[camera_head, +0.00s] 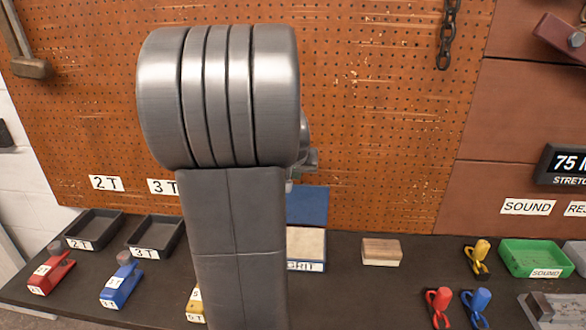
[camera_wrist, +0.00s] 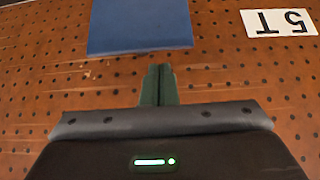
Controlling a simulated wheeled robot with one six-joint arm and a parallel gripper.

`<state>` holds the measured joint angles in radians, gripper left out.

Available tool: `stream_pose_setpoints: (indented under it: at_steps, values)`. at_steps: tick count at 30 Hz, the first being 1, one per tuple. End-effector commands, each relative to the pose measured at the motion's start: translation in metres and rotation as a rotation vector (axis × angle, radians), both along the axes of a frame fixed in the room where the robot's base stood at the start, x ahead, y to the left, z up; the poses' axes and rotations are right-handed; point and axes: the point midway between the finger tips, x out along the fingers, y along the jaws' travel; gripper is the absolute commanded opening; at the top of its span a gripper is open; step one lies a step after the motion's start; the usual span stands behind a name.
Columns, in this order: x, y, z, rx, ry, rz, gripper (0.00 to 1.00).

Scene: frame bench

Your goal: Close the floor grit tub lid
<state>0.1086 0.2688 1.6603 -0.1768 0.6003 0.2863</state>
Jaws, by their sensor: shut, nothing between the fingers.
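The grit tub (camera_head: 306,266) stands on the bench, partly hidden behind my arm. It has a pale, sand-coloured top and a white label of which "GRIT" shows in part. Its blue lid (camera_head: 307,206) is open, standing up at the tub's back edge in front of the pegboard. In the wrist view the blue lid (camera_wrist: 140,25) shows at the top, just beyond my fingertips. My gripper (camera_wrist: 158,70) has its two green fingers together, empty, with a small gap of pegboard seen between them and the lid.
A wooden block (camera_head: 381,251) lies right of the tub. Black trays (camera_head: 157,236), a red clamp (camera_head: 52,271) and a blue clamp (camera_head: 122,285) are at left. A green tray (camera_head: 535,258) and coloured clips (camera_head: 477,259) are at right. The pegboard (camera_head: 380,120) rises behind.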

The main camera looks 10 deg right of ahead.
Motion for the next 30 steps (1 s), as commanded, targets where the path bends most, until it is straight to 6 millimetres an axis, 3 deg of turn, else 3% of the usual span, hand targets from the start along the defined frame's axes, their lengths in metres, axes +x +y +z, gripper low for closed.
stream_pose_setpoints:
  at_steps: [9, 23, 30]
  values:
    - [0.020, -0.006, -0.029, -0.001, 0.000, 0.001, 0.00]
    - [0.022, -0.007, -0.031, -0.001, -0.002, 0.001, 0.00]
    - [0.016, -0.017, -0.033, -0.010, -0.035, -0.001, 0.00]
